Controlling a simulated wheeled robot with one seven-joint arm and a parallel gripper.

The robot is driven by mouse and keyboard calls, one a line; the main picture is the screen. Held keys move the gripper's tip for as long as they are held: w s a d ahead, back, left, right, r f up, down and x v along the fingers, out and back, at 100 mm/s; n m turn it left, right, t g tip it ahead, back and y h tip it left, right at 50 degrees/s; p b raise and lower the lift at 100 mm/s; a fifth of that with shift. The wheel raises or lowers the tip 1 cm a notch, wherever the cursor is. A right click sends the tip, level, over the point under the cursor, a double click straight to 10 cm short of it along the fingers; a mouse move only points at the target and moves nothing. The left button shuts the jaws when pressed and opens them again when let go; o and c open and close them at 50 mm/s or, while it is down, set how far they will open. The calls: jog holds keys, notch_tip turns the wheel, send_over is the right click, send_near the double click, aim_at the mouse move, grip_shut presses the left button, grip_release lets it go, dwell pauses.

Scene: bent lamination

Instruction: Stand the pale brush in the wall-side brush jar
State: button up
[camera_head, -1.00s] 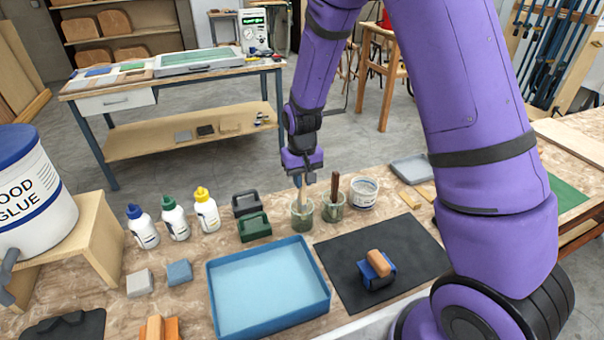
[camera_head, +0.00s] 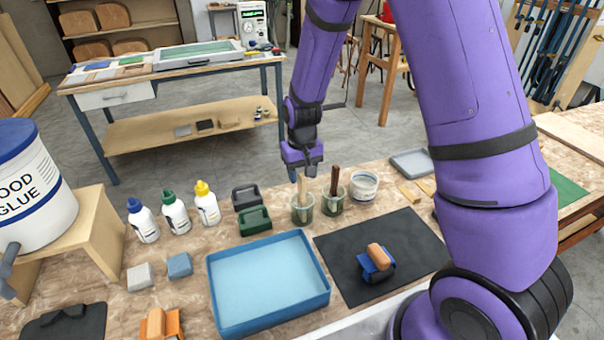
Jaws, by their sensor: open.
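The pale brush (camera_head: 302,189) stands in the left of two greenish glass jars (camera_head: 302,214), its handle up and close to upright. A dark brown brush (camera_head: 334,181) stands in the right glass jar (camera_head: 333,207). My gripper (camera_head: 305,177) is open, pointing down, right above the left jar at the top of the pale brush. I cannot tell whether the fingers touch the handle. The lower ends of both brushes are hard to see in the jars. The picture does not settle which jar is the wall-side one.
A white tub (camera_head: 363,187) stands just right of the jars. Green (camera_head: 254,222) and dark (camera_head: 246,198) holders and glue bottles (camera_head: 207,204) stand to the left. A blue tray (camera_head: 268,284) and a black mat (camera_head: 409,234) lie in front. A grey tray (camera_head: 410,162) lies at right.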

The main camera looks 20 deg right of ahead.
notch_tip(320, 180, up, 10)
jog(key=shift+r, duration=0.15)
dwell(0.3)
dwell(0.8)
jog(key=s+d+r+t, duration=0.2)
jog(key=s+d+r, duration=0.1)
jog(key=s+r, duration=0.65)
jog(key=s+d+r+t, duration=0.2)
jog(key=s+d+r, duration=0.1)
jog(key=s+r, duration=0.65)
jog(key=s+r+t, duration=0.1)
jog(key=s+r, duration=0.1)
jog(key=s, duration=0.6)
jog(key=shift+d, duration=0.45)
